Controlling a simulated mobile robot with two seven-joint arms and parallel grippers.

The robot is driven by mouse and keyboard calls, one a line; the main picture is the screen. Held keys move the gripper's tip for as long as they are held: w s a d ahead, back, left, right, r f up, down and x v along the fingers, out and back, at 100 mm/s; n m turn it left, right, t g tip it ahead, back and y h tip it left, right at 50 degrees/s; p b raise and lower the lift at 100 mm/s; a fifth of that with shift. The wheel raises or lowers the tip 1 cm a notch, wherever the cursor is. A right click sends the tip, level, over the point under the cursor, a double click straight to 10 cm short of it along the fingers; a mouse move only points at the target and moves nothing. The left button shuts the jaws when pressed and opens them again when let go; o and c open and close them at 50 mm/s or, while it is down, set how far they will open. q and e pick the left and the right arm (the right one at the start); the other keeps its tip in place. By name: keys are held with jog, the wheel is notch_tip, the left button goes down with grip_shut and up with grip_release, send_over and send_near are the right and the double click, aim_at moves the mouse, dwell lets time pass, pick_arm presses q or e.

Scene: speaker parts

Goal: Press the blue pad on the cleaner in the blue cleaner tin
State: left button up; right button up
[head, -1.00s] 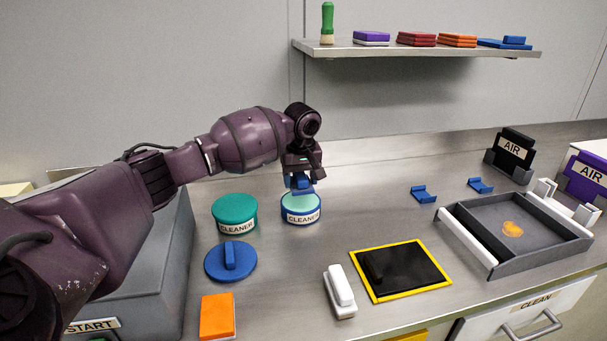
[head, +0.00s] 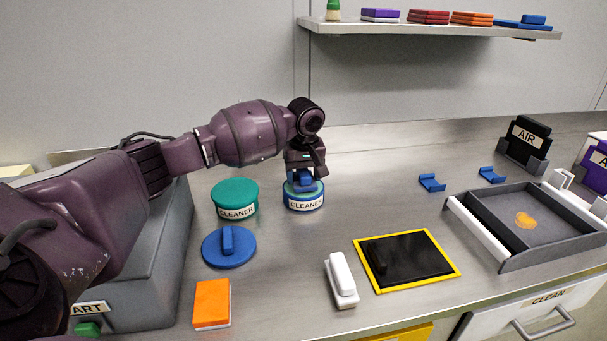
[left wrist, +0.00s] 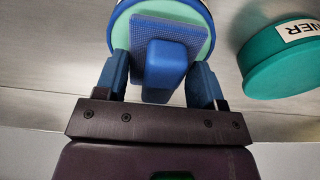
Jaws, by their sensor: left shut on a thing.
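The blue cleaner tin (head: 303,204) stands upright and open on the counter, its label facing me. Pale green cleaner (left wrist: 204,30) fills its top in the left wrist view. My left gripper (head: 305,176) is right over the tin, pointing down, shut on the handle of the blue pad (head: 305,187). In the left wrist view the pad (left wrist: 166,40) lies flat over the cleaner, inside the rim's outline, and seems to touch it. The gripper's blue fingers (left wrist: 160,82) flank the pad's handle. My right gripper is out of view.
A green cleaner tin (head: 235,198) stands just left. A blue lid (head: 229,248) and an orange pad (head: 212,303) lie nearer me. A white-handled block (head: 341,280), a black mat (head: 405,261) and a grey tray (head: 525,228) are to the right. Counter between is clear.

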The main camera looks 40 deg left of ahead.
aim_at(303, 170)
pick_arm(q)
jog(key=shift+f, duration=0.5)
dwell(0.9)
jog(key=shift+f+p, duration=0.2)
jog(key=shift+p, duration=0.2)
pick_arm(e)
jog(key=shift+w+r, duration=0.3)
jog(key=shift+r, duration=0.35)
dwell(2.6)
pick_arm(q)
jog(key=shift+r, duration=0.1)
jog(key=shift+r+p, duration=1.1)
jog(key=shift+r, duration=0.8)
jog(key=shift+r+p, duration=1.1)
jog(key=shift+r, duration=0.6)
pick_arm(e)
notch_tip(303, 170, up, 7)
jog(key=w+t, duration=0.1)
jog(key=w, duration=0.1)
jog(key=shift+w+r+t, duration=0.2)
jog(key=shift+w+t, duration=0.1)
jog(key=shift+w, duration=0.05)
pick_arm(q)
jog(key=shift+f, duration=0.1)
